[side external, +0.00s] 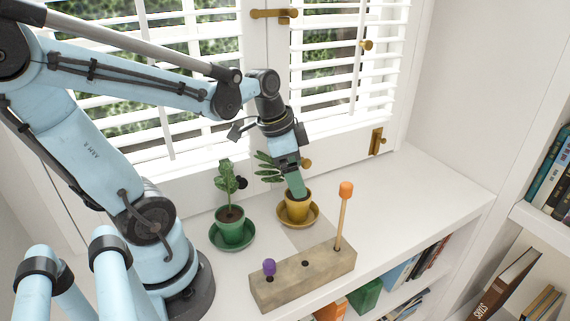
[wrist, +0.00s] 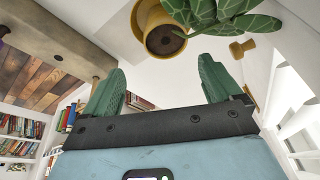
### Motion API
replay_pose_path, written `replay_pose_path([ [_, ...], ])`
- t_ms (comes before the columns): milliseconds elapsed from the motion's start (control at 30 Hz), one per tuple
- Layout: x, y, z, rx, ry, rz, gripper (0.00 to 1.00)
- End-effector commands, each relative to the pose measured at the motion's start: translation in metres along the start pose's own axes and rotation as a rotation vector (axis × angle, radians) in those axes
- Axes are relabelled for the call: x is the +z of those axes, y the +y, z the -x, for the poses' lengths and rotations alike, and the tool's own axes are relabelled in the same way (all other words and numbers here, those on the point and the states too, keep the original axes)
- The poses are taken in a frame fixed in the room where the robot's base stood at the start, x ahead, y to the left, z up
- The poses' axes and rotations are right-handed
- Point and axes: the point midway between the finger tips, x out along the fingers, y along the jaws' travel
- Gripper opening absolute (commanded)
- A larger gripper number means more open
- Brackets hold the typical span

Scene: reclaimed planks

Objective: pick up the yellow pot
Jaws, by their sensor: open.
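The yellow pot (side external: 294,213) stands upright on a yellow saucer (side external: 313,220) on the white sill, with dark soil and a leafy plant leaning left in the side view. In the wrist view, the pot (wrist: 151,22) is at the top, with broad pale-veined leaves (wrist: 225,14) beside it. My gripper (side external: 297,190) points down at the pot in the side view, its green fingers overlapping the rim there. In the wrist view, my gripper (wrist: 163,70) has its two fingers well apart, with nothing between them. Contact with the pot cannot be told.
A green pot (side external: 231,228) with a plant stands on a green saucer left of the yellow pot. A wooden block (side external: 315,278) in front holds a purple-topped peg (side external: 269,267) and a tall orange-topped peg (side external: 345,190). Shuttered windows stand behind; the sill at right is clear.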

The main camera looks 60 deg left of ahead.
Motion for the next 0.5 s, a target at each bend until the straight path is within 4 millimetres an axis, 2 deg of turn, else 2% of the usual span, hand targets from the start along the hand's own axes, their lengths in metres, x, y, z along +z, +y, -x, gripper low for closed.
replay_pose_path([
  [33,0.004,-0.007,-0.002,0.025,-0.013,-0.032,0.92],
  [200,0.011,-0.016,-0.005,0.086,-0.029,-0.125,0.92],
  [500,0.013,-0.015,-0.024,0.099,-0.031,-0.148,0.92],
])
